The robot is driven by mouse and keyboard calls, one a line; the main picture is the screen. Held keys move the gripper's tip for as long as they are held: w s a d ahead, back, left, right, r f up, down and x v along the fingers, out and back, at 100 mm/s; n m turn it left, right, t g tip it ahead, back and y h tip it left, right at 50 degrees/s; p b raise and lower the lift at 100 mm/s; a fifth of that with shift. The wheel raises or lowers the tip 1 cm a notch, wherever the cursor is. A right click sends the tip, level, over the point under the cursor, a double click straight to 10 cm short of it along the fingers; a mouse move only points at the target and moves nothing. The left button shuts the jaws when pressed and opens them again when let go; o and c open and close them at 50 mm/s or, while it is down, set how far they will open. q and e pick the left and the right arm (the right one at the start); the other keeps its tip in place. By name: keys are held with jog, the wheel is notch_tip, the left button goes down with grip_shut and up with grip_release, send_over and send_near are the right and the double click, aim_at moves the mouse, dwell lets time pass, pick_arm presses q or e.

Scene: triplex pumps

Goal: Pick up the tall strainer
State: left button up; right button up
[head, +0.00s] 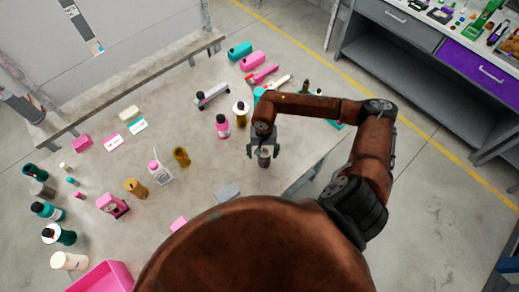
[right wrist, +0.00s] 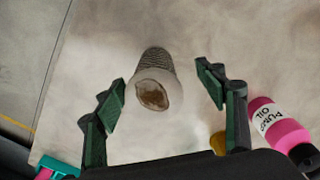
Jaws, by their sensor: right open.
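The tall strainer (right wrist: 155,78) is a grey mesh cylinder with a pale rim and a brownish opening, standing on the table in the right wrist view. In the head view the strainer (head: 264,160) shows small and partly covered, just under my right gripper (head: 264,148). In the right wrist view my right gripper (right wrist: 162,95) is open, with one green finger left of the strainer and one right of it. Neither finger visibly touches it. My left gripper is not in view.
The table (head: 215,165) carries several bottles and boxes, mostly on the left and at the back. A pink bin (head: 103,278) is at the lower left. A workbench (head: 405,40) stands beyond.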

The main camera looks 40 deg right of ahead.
jog(key=shift+w+d+f, duration=0.1)
jog(key=shift+f, duration=0.55)
jog(key=shift+w+d+f, duration=0.1)
jog(key=shift+f, duration=0.5)
jog(key=shift+s+d+f+p, duration=0.1)
jog(key=shift+s+f+p, duration=0.05)
jog(key=shift+f+p, duration=0.25)
jog(key=f, duration=0.2)
jog(key=f+p, duration=0.1)
jog(key=f, duration=0.1)
jog(key=shift+s+d+f, duration=0.1)
jog(key=shift+d, duration=0.1)
jog(key=shift+f, duration=0.15)
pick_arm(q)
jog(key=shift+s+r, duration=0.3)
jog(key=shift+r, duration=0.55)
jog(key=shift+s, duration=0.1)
pick_arm(e)
jog(key=shift+c, duration=0.7)
